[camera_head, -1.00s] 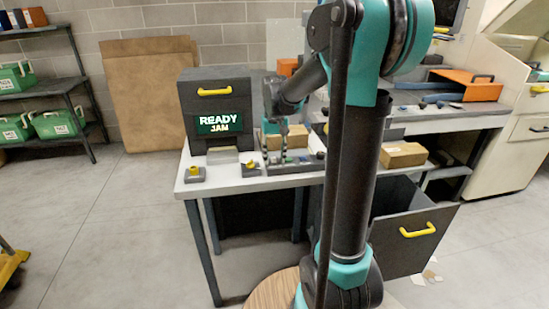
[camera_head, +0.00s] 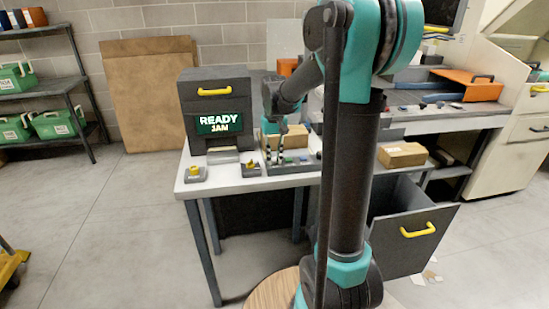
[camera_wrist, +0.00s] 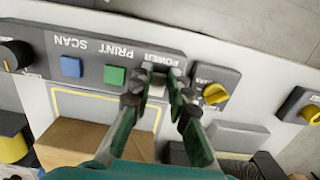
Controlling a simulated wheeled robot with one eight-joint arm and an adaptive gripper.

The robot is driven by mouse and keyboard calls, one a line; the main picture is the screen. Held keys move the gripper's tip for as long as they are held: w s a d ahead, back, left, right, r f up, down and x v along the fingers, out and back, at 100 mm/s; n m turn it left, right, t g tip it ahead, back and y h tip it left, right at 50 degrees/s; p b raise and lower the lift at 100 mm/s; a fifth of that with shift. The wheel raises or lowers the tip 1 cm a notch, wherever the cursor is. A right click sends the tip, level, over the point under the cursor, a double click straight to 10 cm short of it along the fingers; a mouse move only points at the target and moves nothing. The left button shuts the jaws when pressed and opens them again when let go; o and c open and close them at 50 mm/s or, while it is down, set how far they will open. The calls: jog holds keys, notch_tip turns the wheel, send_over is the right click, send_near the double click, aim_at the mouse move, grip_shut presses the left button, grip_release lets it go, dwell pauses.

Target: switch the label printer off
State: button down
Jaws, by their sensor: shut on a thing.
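The label printer (camera_head: 214,78) is a dark cabinet with a yellow handle at the back left of the white table. Its lit display (camera_head: 219,123) reads READY and JAM. In the wrist view a grey control strip (camera_wrist: 30,38) carries upside-down labels SCAN, PRINT and POWER. The blue button (camera_wrist: 71,67) is by SCAN and the green button (camera_wrist: 115,75) by PRINT. My gripper (camera_wrist: 160,78) is at the POWER label, its fingertips closed on the small pale power switch (camera_wrist: 157,90). The fingers partly hide the switch, so its position cannot be told. My gripper (camera_head: 275,152) is right of the printer.
A grey box with a yellow knob (camera_wrist: 214,94) sits close beside my fingers; another yellow-knob box (camera_wrist: 311,113) is at the right. A cardboard box (camera_wrist: 75,142) lies below the strip. An open drawer (camera_head: 412,235) juts out below the bench.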

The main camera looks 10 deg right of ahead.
jog(key=shift+w+r+g, duration=0.1)
jog(key=shift+w+g, duration=0.1)
jog(key=shift+g, duration=0.6)
jog(key=shift+w+r+g, duration=0.1)
jog(key=shift+w+g, duration=0.1)
jog(key=shift+g, duration=0.6)
jog(key=c, duration=1.4)
grip_release()
jog(key=shift+c, duration=0.2)
jog(key=v, duration=1.2)
